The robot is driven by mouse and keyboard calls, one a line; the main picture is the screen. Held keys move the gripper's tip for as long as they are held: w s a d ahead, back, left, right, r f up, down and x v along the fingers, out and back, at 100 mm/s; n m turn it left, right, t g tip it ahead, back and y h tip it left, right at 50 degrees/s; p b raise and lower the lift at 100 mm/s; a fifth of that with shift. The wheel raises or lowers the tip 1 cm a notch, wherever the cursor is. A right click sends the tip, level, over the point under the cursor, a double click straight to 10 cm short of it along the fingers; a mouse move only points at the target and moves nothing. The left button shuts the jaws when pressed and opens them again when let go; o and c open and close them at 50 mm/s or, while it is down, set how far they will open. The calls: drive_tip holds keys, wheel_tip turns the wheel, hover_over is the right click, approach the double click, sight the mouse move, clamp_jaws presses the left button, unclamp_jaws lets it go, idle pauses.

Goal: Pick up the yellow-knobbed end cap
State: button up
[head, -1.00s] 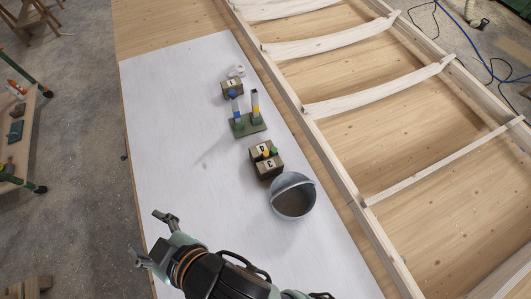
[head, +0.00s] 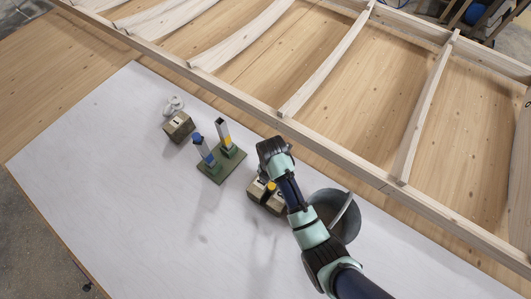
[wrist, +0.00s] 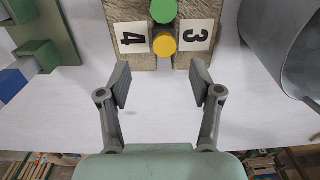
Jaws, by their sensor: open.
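A grey metal bucket (head: 345,222) stands right of the blocks, close to my arm. A green stand (head: 222,165) with two upright tubes is to the left, then a block marked 1 (head: 178,125) and a white item (head: 173,104). White tabletop (head: 130,190) is free at left.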

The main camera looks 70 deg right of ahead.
drive_tip(key=shift+s+a+f, duration=0.1)
drive_tip(key=shift+s+f, duration=0.15)
drive_tip(key=shift+f, duration=0.75)
wheel_tip(320, 180, down, 6)
drive_tip(key=shift+s+r+b, duration=0.1)
drive_tip(key=shift+r+b, duration=0.05)
drive_tip(key=shift+b, duration=0.5)
drive_tip(key=c, duration=1)
drive_tip(key=shift+r, duration=0.15)
drive_tip(key=shift+r+p, duration=3.4)
drive_tip(key=shift+r, duration=6.55)
